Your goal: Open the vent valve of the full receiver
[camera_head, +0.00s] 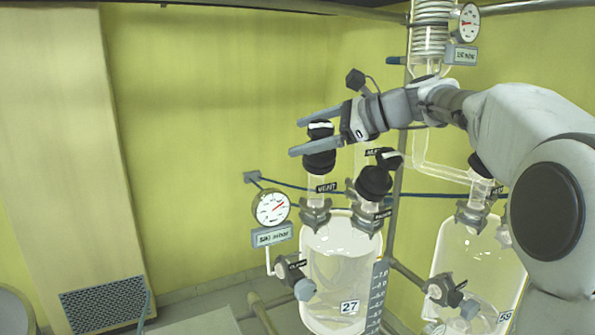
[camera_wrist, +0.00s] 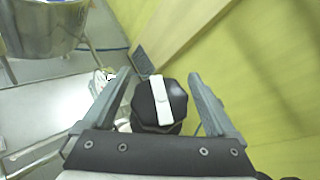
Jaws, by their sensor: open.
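The left glass receiver (camera_head: 330,240), tagged 27, appears to hold clear liquid, more than the right receiver (camera_head: 478,245). Its black vent valve knob (camera_head: 319,162) stands upright on a glass neck above a label that seems to read VENT. My gripper (camera_head: 296,137) is open, its two fingers on either side of this knob. In the wrist view, the knob (camera_wrist: 174,103) with a white bar on top lies between the open fingers (camera_wrist: 158,75), with a gap on each side. The bar runs roughly along the fingers' direction.
A second black knob (camera_head: 374,183) stands close right of the vent knob. A pressure gauge (camera_head: 271,208) with a display hangs to the left. A drain valve (camera_head: 294,276) juts from the left receiver. A metal vessel (camera_wrist: 42,28) shows in the wrist view. Left of the gauge is free room.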

